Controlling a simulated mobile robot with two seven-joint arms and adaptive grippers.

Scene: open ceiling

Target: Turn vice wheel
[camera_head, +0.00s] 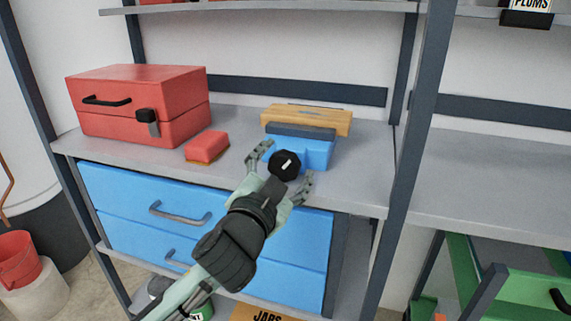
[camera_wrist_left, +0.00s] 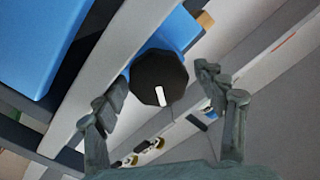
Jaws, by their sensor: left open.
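The vice wheel (camera_head: 285,165) is a black, many-sided knob with a white mark, on the front of the blue vice (camera_head: 316,154) on the grey workbench shelf. A wooden block (camera_head: 308,117) sits at the back of the vice behind a dark jaw. My left gripper (camera_head: 283,168) is open, with one finger on each side of the wheel. In the left wrist view the wheel (camera_wrist_left: 158,78) lies between the spread fingers (camera_wrist_left: 160,88), with a gap on both sides. My right gripper is not in view.
A red toolbox (camera_head: 140,105) and a small red block (camera_head: 207,147) stand left of the vice on the shelf (camera_head: 350,185). Blue drawers (camera_head: 255,235) with grey handles are below. A dark upright post (camera_head: 408,160) stands at the right.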

